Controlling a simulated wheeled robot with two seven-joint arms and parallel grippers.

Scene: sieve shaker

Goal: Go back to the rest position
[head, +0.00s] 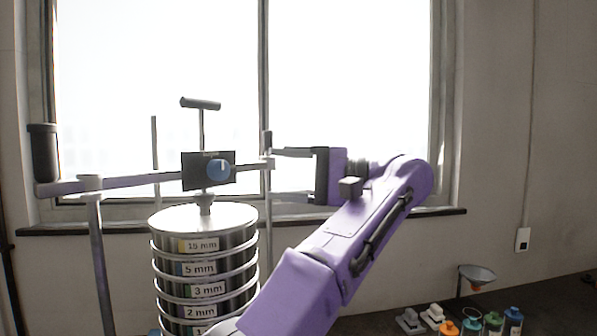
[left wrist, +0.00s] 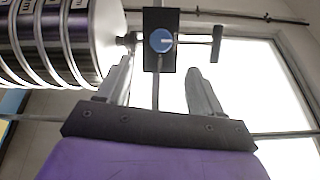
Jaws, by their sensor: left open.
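My left gripper (head: 292,173) is open in the head view, its two fingers pointing left toward the sieve shaker's clamp bar (head: 130,182). In the left wrist view the open fingers (left wrist: 160,85) show with nothing gripped, and the bar runs through the view between them. The shaker's black box with a blue knob (head: 219,169) sits on the bar, with a T-handle (head: 201,103) above it. The stack of labelled sieves (head: 204,262) stands below, its lid (head: 203,218) under the clamp screw. My right gripper is out of view.
A window (head: 350,80) with a sill is behind. A funnel on a stand (head: 477,273), several coloured bottles (head: 494,322) and small white items (head: 433,314) stand at the lower right. A dark cylinder handle (head: 43,152) is at the bar's left end.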

